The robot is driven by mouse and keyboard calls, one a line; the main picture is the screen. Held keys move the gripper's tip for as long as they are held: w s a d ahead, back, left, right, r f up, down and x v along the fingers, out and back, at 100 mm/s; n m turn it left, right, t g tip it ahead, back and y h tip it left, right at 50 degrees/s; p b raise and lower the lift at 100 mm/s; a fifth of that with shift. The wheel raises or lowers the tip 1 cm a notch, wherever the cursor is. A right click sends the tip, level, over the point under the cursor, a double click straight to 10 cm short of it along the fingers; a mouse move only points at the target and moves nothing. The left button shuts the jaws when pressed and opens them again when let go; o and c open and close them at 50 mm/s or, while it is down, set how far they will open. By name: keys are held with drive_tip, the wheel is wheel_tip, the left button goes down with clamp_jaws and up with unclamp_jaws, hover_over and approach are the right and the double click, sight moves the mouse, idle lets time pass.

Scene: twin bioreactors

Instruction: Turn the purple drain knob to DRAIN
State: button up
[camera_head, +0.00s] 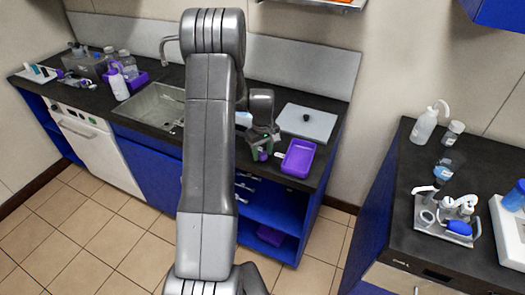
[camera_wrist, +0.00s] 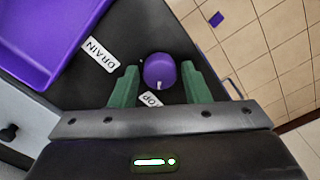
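The round purple drain knob (camera_wrist: 159,70) sits on the black counter. A short white mark on its lower edge in the wrist view points down, towards the partly hidden STOP label (camera_wrist: 151,99). The white DRAIN label (camera_wrist: 100,54) lies to the knob's left. My gripper (camera_wrist: 160,72) has its two green fingers apart, one on each side of the knob, with a small gap showing at both sides; it is open. In the head view, my gripper (camera_head: 262,152) is low over the counter's front edge, beside the purple tray.
A purple tray (camera_head: 299,157) stands right of the knob in the head view. A grey board with a black knob (camera_head: 306,128) lies behind it, and a sink (camera_head: 155,108) is to the left. The counter on the right (camera_head: 430,230) holds bottles and a small rack.

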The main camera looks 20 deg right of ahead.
drive_tip(key=c, duration=0.6)
drive_tip(key=shift+c, duration=0.2)
drive_tip(key=shift+m, duration=0.3)
drive_tip(key=m+b, duration=0.2)
drive_tip(key=shift+f+m, duration=0.15)
drive_tip(key=shift+m, duration=0.15)
drive_tip(key=m+b, duration=0.2)
drive_tip(key=m, duration=0.1)
drive_tip(key=shift+m, duration=0.3)
drive_tip(key=m+b, duration=0.2)
drive_tip(key=m, duration=0.3)
drive_tip(key=m+b, duration=0.1)
drive_tip(key=m, duration=0.5)
drive_tip(key=shift+r, duration=0.2)
